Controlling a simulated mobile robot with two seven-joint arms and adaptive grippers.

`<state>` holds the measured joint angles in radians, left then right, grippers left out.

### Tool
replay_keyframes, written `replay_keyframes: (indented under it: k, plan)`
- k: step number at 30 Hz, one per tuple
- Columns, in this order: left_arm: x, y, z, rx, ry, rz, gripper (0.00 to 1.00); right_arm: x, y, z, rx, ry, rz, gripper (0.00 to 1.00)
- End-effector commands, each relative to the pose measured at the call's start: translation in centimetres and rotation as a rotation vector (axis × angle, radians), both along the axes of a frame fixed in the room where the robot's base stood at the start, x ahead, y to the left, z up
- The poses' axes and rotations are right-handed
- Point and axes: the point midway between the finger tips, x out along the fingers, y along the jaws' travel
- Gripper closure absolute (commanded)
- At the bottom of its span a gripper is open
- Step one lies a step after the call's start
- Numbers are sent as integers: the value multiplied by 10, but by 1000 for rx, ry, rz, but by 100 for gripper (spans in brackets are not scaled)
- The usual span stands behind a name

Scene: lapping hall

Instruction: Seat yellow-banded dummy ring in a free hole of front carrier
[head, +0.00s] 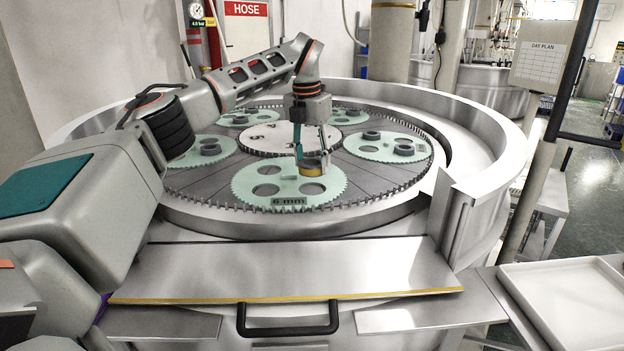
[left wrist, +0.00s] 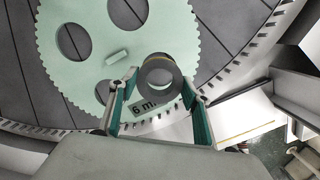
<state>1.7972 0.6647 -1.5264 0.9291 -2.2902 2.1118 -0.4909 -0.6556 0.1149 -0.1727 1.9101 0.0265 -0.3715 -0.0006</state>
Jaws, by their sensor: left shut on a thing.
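The front carrier (head: 290,203) is a pale green toothed disc marked "6 mm", with several round holes through it; it also shows in the left wrist view (left wrist: 88,66). The holes I can see in it look empty. My left gripper (head: 312,160) is over the right part of this carrier, pointing down. It is shut on the yellow-banded dummy ring (head: 313,169), a grey ring that shows between the fingers in the left wrist view (left wrist: 158,76). I cannot tell whether the ring touches the carrier. My right gripper is not in view.
Other green carriers (head: 385,147) with grey rings lie around the round centre plate (head: 270,140). A toothed rim and a high steel wall (head: 480,185) enclose the lapping plate. A steel ledge (head: 285,270) is clear in front. An empty white tray (head: 570,300) stands at right.

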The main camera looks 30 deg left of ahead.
Motion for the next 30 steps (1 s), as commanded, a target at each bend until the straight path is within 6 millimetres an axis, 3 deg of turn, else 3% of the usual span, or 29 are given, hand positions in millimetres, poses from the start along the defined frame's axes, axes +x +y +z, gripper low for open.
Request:
replay_keyframes:
  k: [8, 15, 28, 29, 30]
  plan:
    - [0, 0, -18, -1, -1, -1, 88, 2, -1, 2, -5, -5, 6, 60]
    - [0, 0, -50, -1, 0, -2, 88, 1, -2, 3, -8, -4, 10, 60]
    - [0, 0, -56, -1, -2, -1, 88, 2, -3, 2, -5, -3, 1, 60]
    - [0, 0, -57, 0, 0, -1, 45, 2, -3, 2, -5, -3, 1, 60]
    - [0, 0, -57, 0, 0, -1, 36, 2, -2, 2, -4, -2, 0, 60]
